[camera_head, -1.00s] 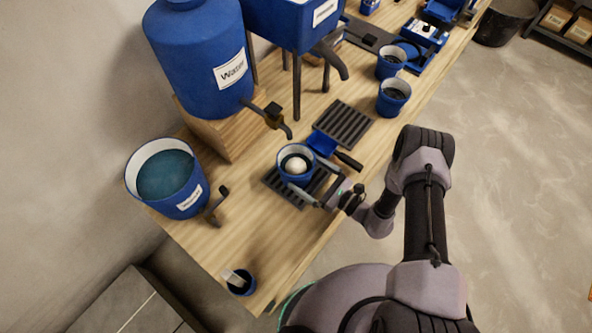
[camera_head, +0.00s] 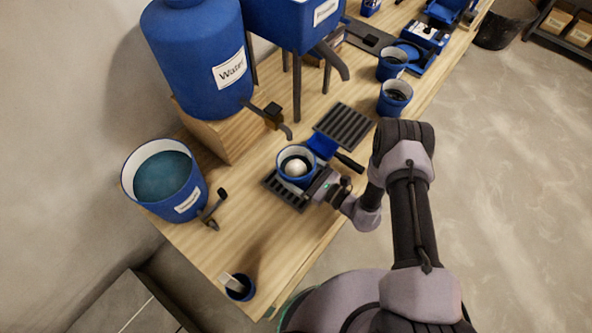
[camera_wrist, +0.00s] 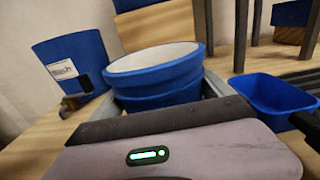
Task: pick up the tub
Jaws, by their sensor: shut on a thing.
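A blue tub (camera_head: 284,172) with a white inside stands upright on a dark slatted grate near the table's front edge. A white round lump lies in dark matter inside it. The tub also shows in the wrist view (camera_wrist: 160,90), straight ahead, its inside mostly hidden by the low angle. My gripper (camera_head: 304,186) is level with the tub and shut on it, one finger along each side. In the wrist view the fingers (camera_wrist: 164,96) reach around the tub's left and right sides; their tips are hidden behind it.
A blue scoop (camera_head: 322,146) with a dark handle lies close behind the tub. A wash bucket (camera_head: 186,204) stands left, a small cup (camera_head: 246,292) at the near corner. A water tank (camera_head: 190,60) with a tap stands behind. Bare table lies between bucket and cup.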

